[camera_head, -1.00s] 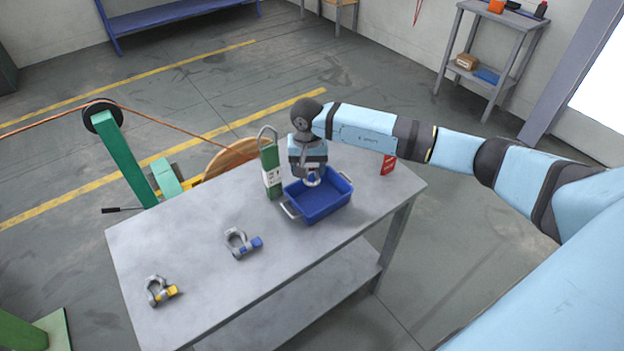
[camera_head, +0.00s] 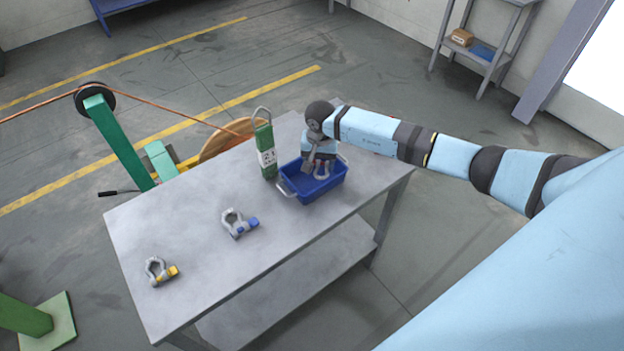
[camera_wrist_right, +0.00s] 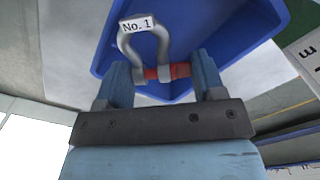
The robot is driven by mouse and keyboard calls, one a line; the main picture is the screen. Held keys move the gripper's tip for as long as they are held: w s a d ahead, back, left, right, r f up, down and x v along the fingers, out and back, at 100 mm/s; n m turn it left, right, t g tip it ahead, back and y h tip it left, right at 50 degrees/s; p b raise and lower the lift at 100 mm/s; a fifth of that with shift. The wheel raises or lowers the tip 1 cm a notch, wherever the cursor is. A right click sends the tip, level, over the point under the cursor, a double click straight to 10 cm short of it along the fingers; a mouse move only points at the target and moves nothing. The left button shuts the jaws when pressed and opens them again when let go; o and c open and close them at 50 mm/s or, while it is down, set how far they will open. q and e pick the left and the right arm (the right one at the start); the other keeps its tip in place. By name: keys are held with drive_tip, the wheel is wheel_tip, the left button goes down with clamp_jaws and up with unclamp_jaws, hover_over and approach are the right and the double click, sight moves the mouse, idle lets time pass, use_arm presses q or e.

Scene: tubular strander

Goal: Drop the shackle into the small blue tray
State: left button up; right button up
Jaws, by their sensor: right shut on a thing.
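My right gripper (camera_head: 320,166) is shut on a grey bow shackle (camera_wrist_right: 147,40) with a red pin and a "No. 1" tag. In the right wrist view, the gripper's fingers (camera_wrist_right: 163,73) close on the ends of the pin. The gripper holds the shackle over the small blue tray (camera_head: 312,194), which has two side handles and stands on the grey table (camera_head: 190,260). The tray also shows behind the shackle in the right wrist view (camera_wrist_right: 228,50). How high the shackle is above the tray floor is hard to tell. My left gripper is not in view.
A shackle with a blue pin (camera_head: 238,224) and one with a yellow pin (camera_head: 160,271) lie farther left on the table. The table between them is bare.

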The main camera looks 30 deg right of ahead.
drive_tip(key=o, duration=1.1)
drive_tip(key=shift+r, duration=0.2)
wheel_tip(320, 180, up, 13)
drive_tip(key=b, duration=0.2)
drive_tip(key=shift+r+b, duration=0.15)
drive_tip(key=shift+b, duration=0.2)
